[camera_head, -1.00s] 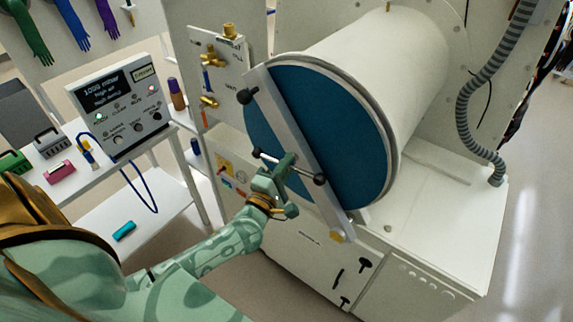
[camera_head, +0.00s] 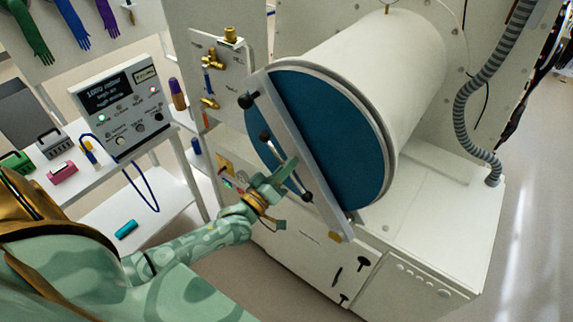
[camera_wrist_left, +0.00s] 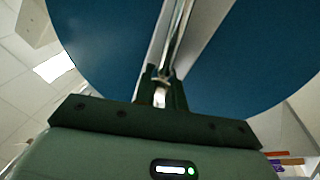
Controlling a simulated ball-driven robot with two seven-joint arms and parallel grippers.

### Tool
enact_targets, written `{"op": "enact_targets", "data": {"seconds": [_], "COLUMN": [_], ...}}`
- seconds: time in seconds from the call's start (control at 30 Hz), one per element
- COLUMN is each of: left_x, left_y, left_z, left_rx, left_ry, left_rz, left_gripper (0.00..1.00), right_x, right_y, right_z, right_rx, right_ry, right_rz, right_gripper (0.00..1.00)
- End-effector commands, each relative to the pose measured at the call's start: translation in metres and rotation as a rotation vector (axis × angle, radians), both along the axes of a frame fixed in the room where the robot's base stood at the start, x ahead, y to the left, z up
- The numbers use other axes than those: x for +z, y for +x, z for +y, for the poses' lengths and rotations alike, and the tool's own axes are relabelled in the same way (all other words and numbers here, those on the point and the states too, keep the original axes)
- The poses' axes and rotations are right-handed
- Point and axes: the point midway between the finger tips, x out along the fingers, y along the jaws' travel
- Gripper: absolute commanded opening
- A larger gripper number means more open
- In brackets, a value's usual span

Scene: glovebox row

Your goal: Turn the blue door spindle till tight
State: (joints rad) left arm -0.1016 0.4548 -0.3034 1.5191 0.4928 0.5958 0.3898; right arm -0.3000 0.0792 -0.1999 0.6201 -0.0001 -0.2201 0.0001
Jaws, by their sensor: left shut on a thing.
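The round blue door (camera_head: 345,150) closes the front end of a white cylinder. A pale crossbar (camera_head: 300,150) runs diagonally across it. The spindle's thin metal handle (camera_head: 276,150), with black knobs at its ends, stands in front of the crossbar and slants steeply down to the right. My left gripper (camera_head: 288,177) is at the handle and shut on it; the fingers hide part of the bar and the spindle's middle. In the left wrist view the dark fingers (camera_wrist_left: 161,88) close around the shiny bar (camera_wrist_left: 180,35), with the blue door (camera_wrist_left: 250,60) behind. My right gripper is not in view.
A valve panel (camera_head: 215,75) with brass fittings stands left of the door. A control box (camera_head: 120,105) sits on the white shelf table at left. A grey ribbed hose (camera_head: 465,110) hangs at right. Below the door is a white cabinet (camera_head: 310,245).

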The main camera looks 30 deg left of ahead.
Motion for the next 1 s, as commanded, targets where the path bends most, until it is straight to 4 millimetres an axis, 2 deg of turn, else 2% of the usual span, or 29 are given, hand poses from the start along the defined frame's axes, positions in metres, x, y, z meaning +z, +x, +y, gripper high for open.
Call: {"op": "enact_targets", "data": {"seconds": [1.0], "left_x": [-0.001], "left_y": [-0.001], "left_z": [0.0], "left_rx": [-0.003], "left_ry": [0.956], "left_rz": [-0.068], "left_gripper": [0.0], "right_x": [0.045], "right_y": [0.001], "right_z": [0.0], "right_rx": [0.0], "right_ry": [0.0], "right_rz": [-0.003], "right_gripper": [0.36]}}
